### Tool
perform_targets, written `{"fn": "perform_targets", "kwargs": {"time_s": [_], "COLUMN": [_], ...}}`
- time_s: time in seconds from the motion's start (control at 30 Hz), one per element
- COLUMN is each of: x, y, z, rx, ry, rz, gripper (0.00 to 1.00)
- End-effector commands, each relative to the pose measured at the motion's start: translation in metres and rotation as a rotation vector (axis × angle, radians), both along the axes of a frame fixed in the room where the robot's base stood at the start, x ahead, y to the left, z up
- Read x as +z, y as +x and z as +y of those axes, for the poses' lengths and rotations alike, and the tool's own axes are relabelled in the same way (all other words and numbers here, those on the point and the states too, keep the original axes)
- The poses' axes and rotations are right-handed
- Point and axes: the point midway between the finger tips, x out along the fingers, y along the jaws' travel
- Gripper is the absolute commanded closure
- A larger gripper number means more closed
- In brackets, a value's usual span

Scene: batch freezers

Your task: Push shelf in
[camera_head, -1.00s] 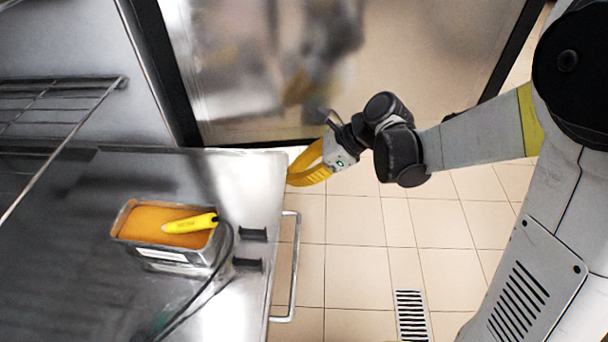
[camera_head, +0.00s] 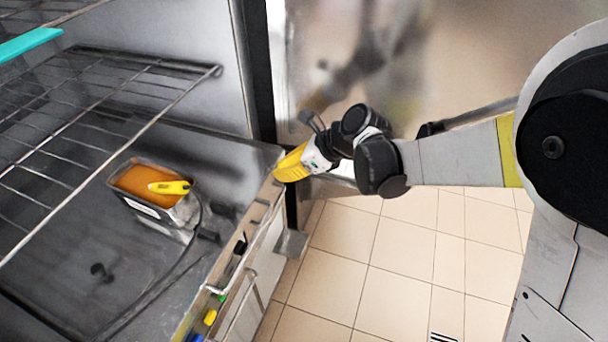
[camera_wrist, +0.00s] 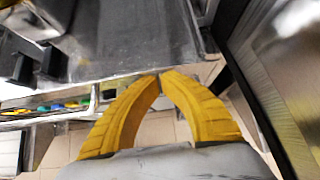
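The metal shelf (camera_head: 75,235) is a flat grey sheet inside the freezer at the left of the head view. It carries a metal tub (camera_head: 180,215) of orange contents with a yellow-handled tool (camera_head: 170,187) on top. My gripper (camera_head: 284,170) is at the shelf's far front corner, with yellow fingers pointing left towards it. In the wrist view my gripper's fingertips (camera_wrist: 160,74) meet with nothing visible between them. The shelf's front edge (camera_wrist: 120,76) lies right at the tips; I cannot tell whether they touch.
A wire rack (camera_head: 110,100) hangs above the shelf. The freezer's open door (camera_head: 400,70) stands beyond my arm. Below the shelf front is a ledge with small coloured items (camera_head: 208,317). The tiled floor (camera_head: 400,265) in front is clear.

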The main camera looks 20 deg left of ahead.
Motion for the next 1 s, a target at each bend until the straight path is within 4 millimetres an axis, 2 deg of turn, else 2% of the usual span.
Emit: {"fn": "perform_targets", "kwargs": {"time_s": [0.1,0.6,0.8,1.0], "x": [0.000,0.000,0.000,0.000], "y": [0.001,0.009,0.011,0.013], "z": [0.024,0.117,0.145,0.163], "rx": [0.003,0.004,0.002,0.001], "ry": [0.001,0.000,0.001,0.000], "rz": [0.000,-0.001,0.001,-0.001], "gripper": [1.00,1.00,1.00,1.00]}}
